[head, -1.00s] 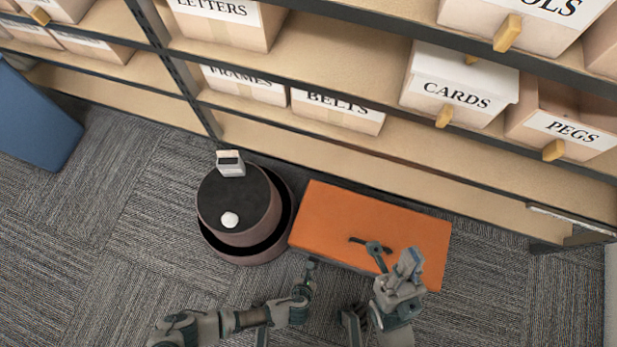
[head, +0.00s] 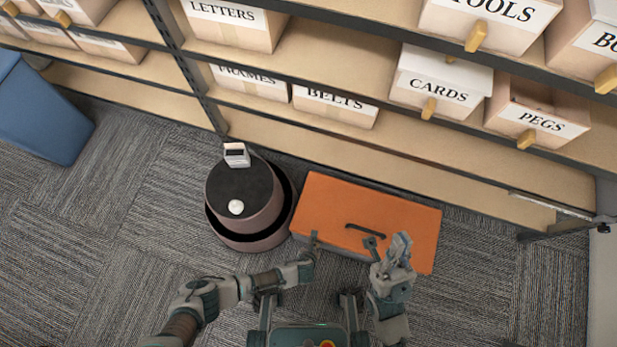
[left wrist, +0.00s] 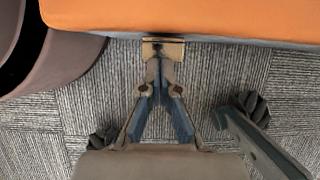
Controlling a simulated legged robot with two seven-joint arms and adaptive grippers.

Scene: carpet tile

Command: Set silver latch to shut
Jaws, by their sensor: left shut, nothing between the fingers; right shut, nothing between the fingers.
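An orange box (head: 345,205) with a dark handle (head: 366,230) lies on the carpet; its front edge also shows in the left wrist view (left wrist: 215,20). No silver latch can be made out for certain. A small tan-and-dark plate (left wrist: 163,42) sits under that edge at my left fingertips; I cannot tell whether it is latch or fingertip. My left gripper (head: 313,240) is shut and empty at the box's front edge, left of the handle. It also shows in the left wrist view (left wrist: 155,65). My right gripper (head: 371,243) is shut and empty over the box's right part, near the handle.
A round dark bin-like base (head: 250,205) with a white knob (head: 236,207) and a small white device (head: 236,154) stands left of the box. Shelves (head: 400,165) with labelled boxes run behind. A blue bin (head: 40,115) stands far left. Carpet at left is clear.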

